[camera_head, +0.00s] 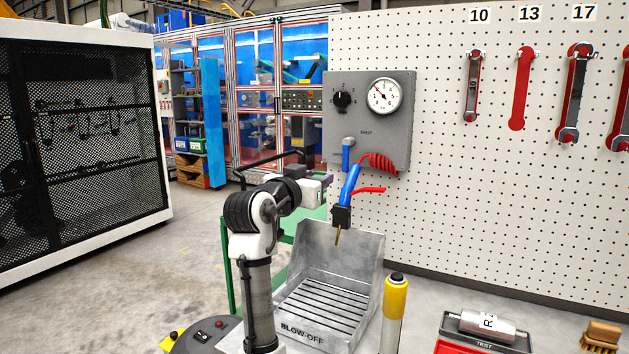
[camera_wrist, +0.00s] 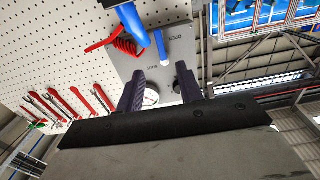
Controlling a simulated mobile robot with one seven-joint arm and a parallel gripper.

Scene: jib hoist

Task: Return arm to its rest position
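My gripper (camera_head: 322,185) is held up in front of the pegboard, left of the blue air gun (camera_head: 349,186). In the wrist view its two dark fingers (camera_wrist: 160,88) are apart, with nothing between them but the panel behind. The air gun hangs from a red coiled hose, its nozzle pointing down over the blow-off tray. It also shows in the wrist view (camera_wrist: 131,20), beyond the fingertips and apart from them. My arm is bent at the elbow above my base.
The grey panel (camera_head: 398,145) carries a gauge (camera_head: 384,95), a black knob (camera_head: 342,99) and a downward blue lever (camera_head: 346,158). The metal blow-off tray (camera_head: 365,262) stands below. A yellow-topped post (camera_head: 395,300) is at its right. Open floor (camera_head: 150,260) lies left.

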